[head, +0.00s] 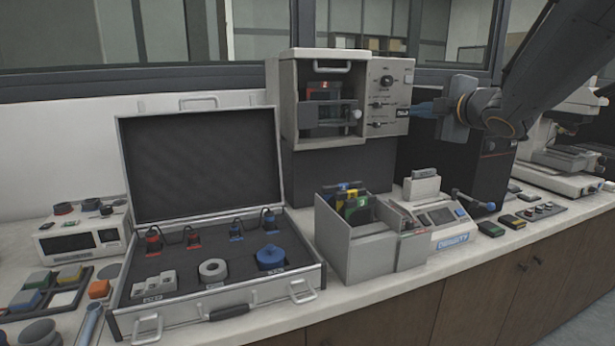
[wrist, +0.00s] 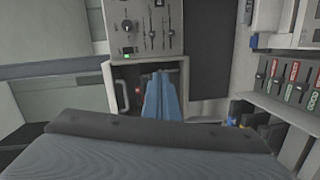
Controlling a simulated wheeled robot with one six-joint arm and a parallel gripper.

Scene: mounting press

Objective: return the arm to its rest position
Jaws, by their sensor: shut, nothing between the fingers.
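My arm (head: 560,60) reaches in from the upper right of the head view. My gripper (head: 420,108) has blue fingers that point left toward the control panel (head: 386,88) of the mounting press (head: 292,105). The fingers are shut and hold nothing. In the wrist view the gripper (wrist: 163,82) shows as closed blue fingers in front of the press, with its control panel (wrist: 143,27) above them. Whether the fingertips touch the press cannot be told.
An open case (head: 200,165) with several fitted parts stands left of the press. A grey bin (head: 350,245) with coloured cards and a small device (head: 440,225) stand in front. A black box (head: 470,165) is below the arm. A microscope-like instrument (head: 575,130) stands at the right.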

